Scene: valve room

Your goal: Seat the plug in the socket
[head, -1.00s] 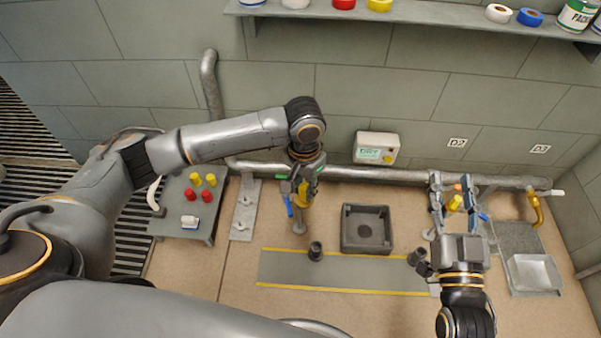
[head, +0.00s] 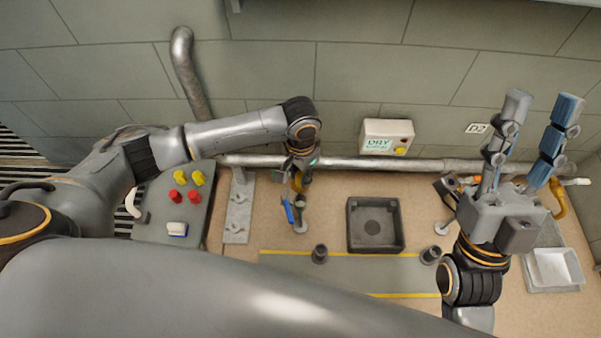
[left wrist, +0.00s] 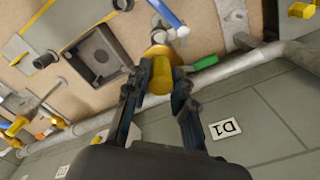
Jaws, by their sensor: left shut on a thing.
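My left gripper (head: 300,178) is at the wall pipe, pointing down. In the left wrist view its fingers (left wrist: 162,80) are shut on a yellow piece (left wrist: 160,82), near a blue lever (left wrist: 165,12) and a green part (left wrist: 204,62). My right gripper (head: 540,105) is raised at the right; its two fingers are spread, with nothing between them. No plug or socket can be told for certain. A dark square block (head: 354,240) with a round recess lies on the bench. Two dark short cylinders (head: 320,253) (head: 430,256) stand in front of it, apart from both grippers.
The pipe (head: 345,162) runs along the wall under a box marked DRY (head: 387,136). A side tray (head: 148,228) at left holds red and yellow pieces. A pale tray (head: 555,268) is at right. A grey mat (head: 385,275) is mostly clear, partly hidden by my arm.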

